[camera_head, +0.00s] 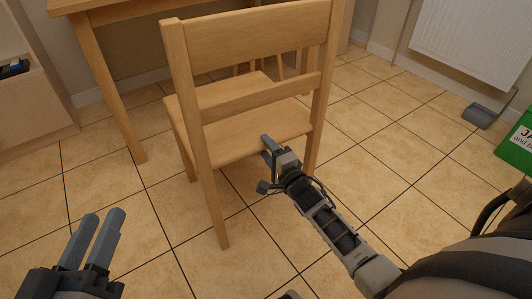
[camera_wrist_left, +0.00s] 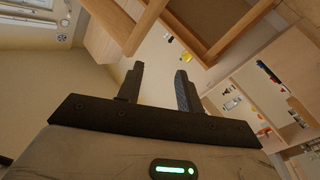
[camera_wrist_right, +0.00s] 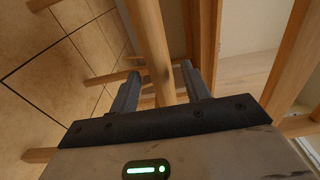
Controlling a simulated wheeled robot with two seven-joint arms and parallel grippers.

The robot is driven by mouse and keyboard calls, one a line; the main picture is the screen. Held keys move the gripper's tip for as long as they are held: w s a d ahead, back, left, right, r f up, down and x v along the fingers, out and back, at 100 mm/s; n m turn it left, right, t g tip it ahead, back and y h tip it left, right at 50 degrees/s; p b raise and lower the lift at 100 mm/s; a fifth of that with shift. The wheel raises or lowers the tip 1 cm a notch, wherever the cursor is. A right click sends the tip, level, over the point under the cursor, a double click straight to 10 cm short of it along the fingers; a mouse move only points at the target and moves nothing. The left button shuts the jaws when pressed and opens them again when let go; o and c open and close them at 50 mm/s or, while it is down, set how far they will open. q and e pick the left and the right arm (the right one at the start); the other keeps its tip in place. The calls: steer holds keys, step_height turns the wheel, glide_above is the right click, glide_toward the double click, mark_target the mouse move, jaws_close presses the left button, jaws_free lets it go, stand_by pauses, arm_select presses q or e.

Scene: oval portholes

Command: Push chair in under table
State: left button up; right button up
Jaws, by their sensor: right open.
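The wooden chair (camera_head: 250,38) stands upright on the tiled floor, its backrest towards me. The wooden table (camera_head: 108,85) is behind it to the upper left, partly cut off by the frame. My right gripper (camera_head: 267,151) is open at the right part of the chair, in front of the seat below the backrest. In the right wrist view, a wooden bar (camera_wrist_right: 150,45) runs between its open fingers (camera_wrist_right: 160,88); contact cannot be told. My left gripper (camera_head: 105,232) is open and empty at the lower left, apart from the chair. Its spread fingers also show in the left wrist view (camera_wrist_left: 158,85).
A light wooden shelf unit (camera_head: 35,105) stands at the left. A white radiator (camera_head: 475,40) is on the wall at the upper right. A green box (camera_head: 515,150) and a grey object (camera_head: 479,116) are at the right. Tiled floor is clear around the chair.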

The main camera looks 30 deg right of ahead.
arm_select(q)
steer(key=shift+w+a+r+m+t, duration=0.1)
steer(key=shift+w+r+m+t, duration=0.1)
steer(key=shift+r+m+t, duration=0.25)
steer(key=shift+w+a+r+m+t, duration=0.15)
steer(key=shift+w+r+t, duration=0.1)
steer(key=shift+r, duration=0.25)
arm_select(e)
steer(key=shift+w, duration=1.25)
jaws_close()
